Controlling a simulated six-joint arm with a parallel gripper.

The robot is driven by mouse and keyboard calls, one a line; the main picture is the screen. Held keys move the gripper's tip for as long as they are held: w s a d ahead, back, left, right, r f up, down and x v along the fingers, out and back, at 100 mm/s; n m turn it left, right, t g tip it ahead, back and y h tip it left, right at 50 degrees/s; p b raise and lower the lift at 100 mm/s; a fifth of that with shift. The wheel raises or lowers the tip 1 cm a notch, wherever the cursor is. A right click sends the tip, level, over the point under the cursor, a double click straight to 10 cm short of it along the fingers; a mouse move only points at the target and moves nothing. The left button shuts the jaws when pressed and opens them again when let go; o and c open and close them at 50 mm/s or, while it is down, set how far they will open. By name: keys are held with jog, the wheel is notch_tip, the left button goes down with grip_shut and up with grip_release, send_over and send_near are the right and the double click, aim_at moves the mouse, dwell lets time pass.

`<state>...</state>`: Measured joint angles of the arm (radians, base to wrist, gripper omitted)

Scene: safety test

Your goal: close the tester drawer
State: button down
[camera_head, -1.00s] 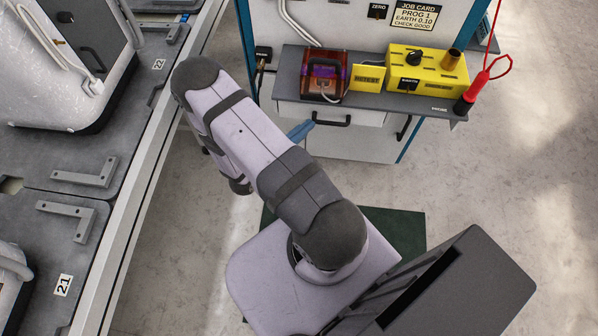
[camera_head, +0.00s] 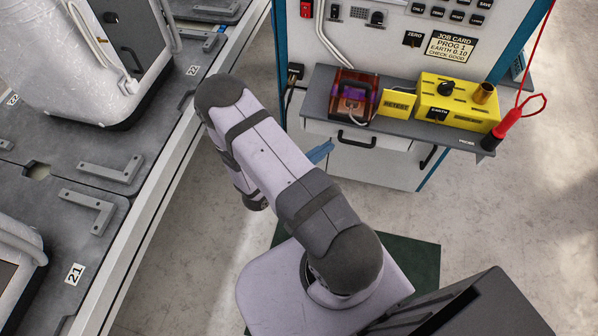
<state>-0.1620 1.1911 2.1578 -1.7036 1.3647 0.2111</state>
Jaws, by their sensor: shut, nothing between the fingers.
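The tester drawer (camera_head: 326,129) is a white front with a black bar handle (camera_head: 357,139), under the grey shelf of the tester cabinet. The shelf hides its upper part, and I cannot tell how far it stands out. My gripper (camera_head: 321,152) shows only as a blue tip beyond my arm, just below and left of the handle in the picture. The rest of it is hidden behind my arm. It is shut and holds nothing. I cannot tell whether it touches the drawer front.
The shelf (camera_head: 322,89) carries a red clear-covered socket box (camera_head: 354,96) and a yellow earth tester (camera_head: 458,101). A red probe (camera_head: 507,122) with a cable hangs at its right end. A workbench (camera_head: 150,190) with white appliances runs along the left. Floor right of the cabinet is clear.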

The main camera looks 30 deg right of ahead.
jog(key=b+v, duration=0.1)
jog(key=v, duration=1)
jog(key=shift+s+a+f, duration=0.15)
jog(key=shift+s+a, duration=0.05)
jog(key=shift+a, duration=0.15)
jog(key=s+r+m+g+y+p, duration=0.6)
jog(key=s+r+m+g, duration=0.25)
jog(key=r+m, duration=0.2)
jog(key=w+a+r+m+t+y+p, duration=0.1)
jog(key=a+r+m+t+y+p, duration=0.3)
jog(key=a+r+m+y, duration=0.4)
jog(key=shift+w+a+r+m+t+y+p, duration=0.2)
jog(key=shift+w+r+m+t+y+p, duration=0.3)
jog(key=shift+r+m, duration=0.7)
jog(key=shift+s, duration=0.15)
